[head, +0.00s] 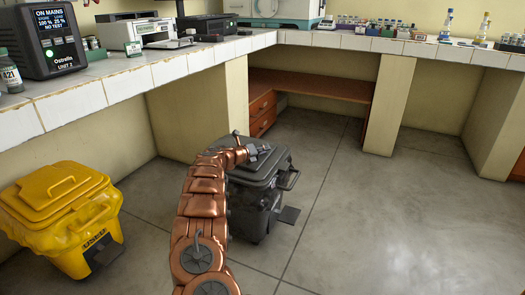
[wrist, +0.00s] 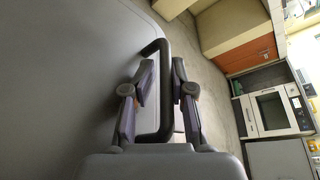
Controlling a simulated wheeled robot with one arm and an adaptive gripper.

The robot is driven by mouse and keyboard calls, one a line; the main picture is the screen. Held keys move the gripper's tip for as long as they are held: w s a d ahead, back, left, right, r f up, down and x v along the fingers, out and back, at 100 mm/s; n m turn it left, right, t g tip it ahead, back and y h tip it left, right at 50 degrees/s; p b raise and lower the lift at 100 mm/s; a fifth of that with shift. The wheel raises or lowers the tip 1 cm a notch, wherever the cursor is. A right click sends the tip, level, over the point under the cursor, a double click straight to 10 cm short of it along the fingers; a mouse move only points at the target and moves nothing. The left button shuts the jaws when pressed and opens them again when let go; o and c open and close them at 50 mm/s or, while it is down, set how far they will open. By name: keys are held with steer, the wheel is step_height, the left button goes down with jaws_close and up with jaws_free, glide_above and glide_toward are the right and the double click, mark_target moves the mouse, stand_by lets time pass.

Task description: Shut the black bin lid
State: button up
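The black bin (head: 254,213) stands on the floor in the middle of the head view. Its lid (head: 252,172) lies over the top and looks level or nearly so; I cannot tell whether it is fully down. My gripper (head: 256,152) is low over the lid, with my copper arm hiding the bin's left side. In the wrist view the dark grey lid (wrist: 60,90) fills the left. A black looped handle (wrist: 164,95) stands out at its edge. My gripper's fingers (wrist: 163,75) are close on both sides of its bar and appear to grip it.
A yellow bin (head: 60,205) with a closed lid stands at the left. The tiled counter (head: 165,70) with instruments runs behind, above a wooden desk (head: 318,88) with drawers. A pedal (head: 289,215) sticks out at the black bin's right. The floor (head: 370,220) there is clear.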

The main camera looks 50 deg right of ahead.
steer(key=shift+v, duration=6.05)
